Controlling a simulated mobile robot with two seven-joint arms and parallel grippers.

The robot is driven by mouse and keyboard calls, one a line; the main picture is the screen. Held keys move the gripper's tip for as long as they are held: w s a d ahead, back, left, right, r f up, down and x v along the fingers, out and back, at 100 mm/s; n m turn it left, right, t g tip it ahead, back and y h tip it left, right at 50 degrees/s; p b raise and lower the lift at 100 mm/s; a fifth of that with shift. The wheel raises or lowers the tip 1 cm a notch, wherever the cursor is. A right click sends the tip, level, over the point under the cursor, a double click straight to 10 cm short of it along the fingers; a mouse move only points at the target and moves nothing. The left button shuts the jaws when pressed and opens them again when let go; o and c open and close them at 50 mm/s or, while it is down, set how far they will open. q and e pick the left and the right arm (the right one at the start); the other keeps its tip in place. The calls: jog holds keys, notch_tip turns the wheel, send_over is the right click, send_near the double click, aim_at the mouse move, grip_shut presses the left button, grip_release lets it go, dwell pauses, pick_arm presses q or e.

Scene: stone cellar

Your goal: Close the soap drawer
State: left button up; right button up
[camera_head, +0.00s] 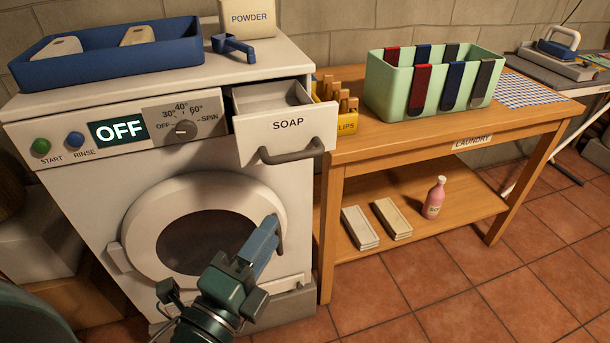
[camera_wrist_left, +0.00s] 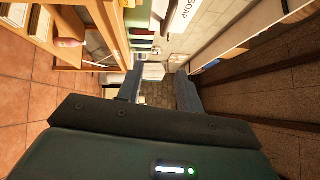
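The soap drawer (camera_head: 310,120) sticks out from the top right of the white washing machine (camera_head: 85,185). Its white front reads SOAP and has a dark bar handle (camera_head: 292,154); its inside shows from above. In the left wrist view the drawer front (camera_wrist_left: 188,12) is at the top, partly cut off. My left gripper (camera_head: 268,238) is below the drawer, in front of the round door (camera_head: 150,215), apart from the drawer front. In the left wrist view its two fingers (camera_wrist_left: 160,88) stand apart with nothing between them. My right gripper is in neither view.
A wooden table (camera_head: 400,133) stands right of the machine, with a yellow clips box (camera_head: 346,127) close beside the drawer and a green bin (camera_head: 390,95). A blue tray (camera_head: 90,68), a blue scoop (camera_head: 235,47) and a powder box (camera_head: 248,20) are on the machine. Floor in front is clear.

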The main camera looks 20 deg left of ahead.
pick_arm(q)
jog(key=shift+s+r, duration=0.2)
jog(key=shift+r, duration=0.1)
jog(key=shift+c, duration=0.7)
jog(key=shift+s, duration=0.1)
jog(key=shift+c, duration=0.8)
jog(key=shift+w, duration=0.35)
jog(key=shift+c, duration=0.8)
jog(key=x, duration=0.4)
jog(key=p+x, duration=0.1)
jog(key=x, duration=0.4)
jog(key=shift+w+r, duration=0.25)
grip_shut()
jog(key=shift+w+a+r+p, duration=0.1)
jog(key=shift+w+a+p, duration=0.35)
jog(key=shift+w+a, duration=0.75)
jog(key=shift+w, duration=0.2)
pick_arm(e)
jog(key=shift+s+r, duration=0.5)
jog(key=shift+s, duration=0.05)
